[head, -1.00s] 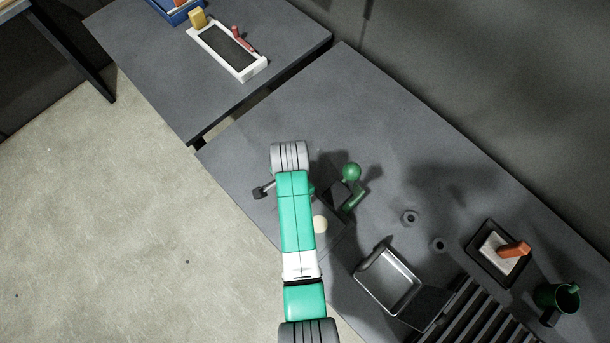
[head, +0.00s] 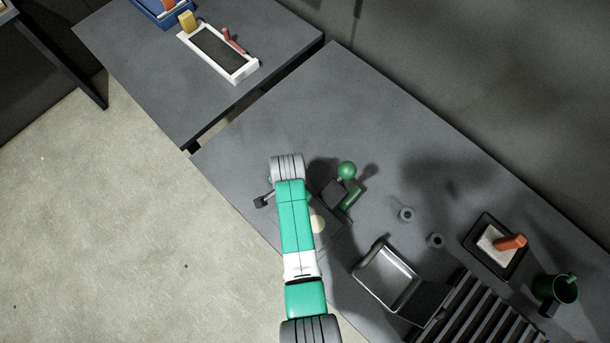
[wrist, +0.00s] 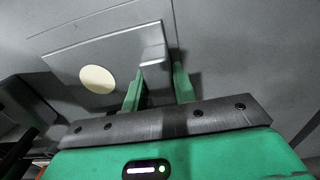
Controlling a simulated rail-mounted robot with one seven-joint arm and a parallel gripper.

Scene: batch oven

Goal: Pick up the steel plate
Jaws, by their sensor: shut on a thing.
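The steel plate (wrist: 115,55) is a flat grey sheet in the wrist view, with a round cream spot (wrist: 97,79) on it. A raised grey block stands at its right edge. My gripper (wrist: 158,73) has its green fingers on either side of that block and is shut on it. In the head view my arm covers the gripper and part of the plate; the cream spot (head: 318,224) shows just right of the arm. I cannot tell whether the plate is clear of the table.
A green ball-topped piece (head: 347,170) stands close to my arm. A steel tray (head: 388,277), a slatted rack (head: 470,315), a dark tray with an orange-handled tool (head: 497,247) and a green mug (head: 556,291) lie to the right. The table's (head: 330,95) far end is clear.

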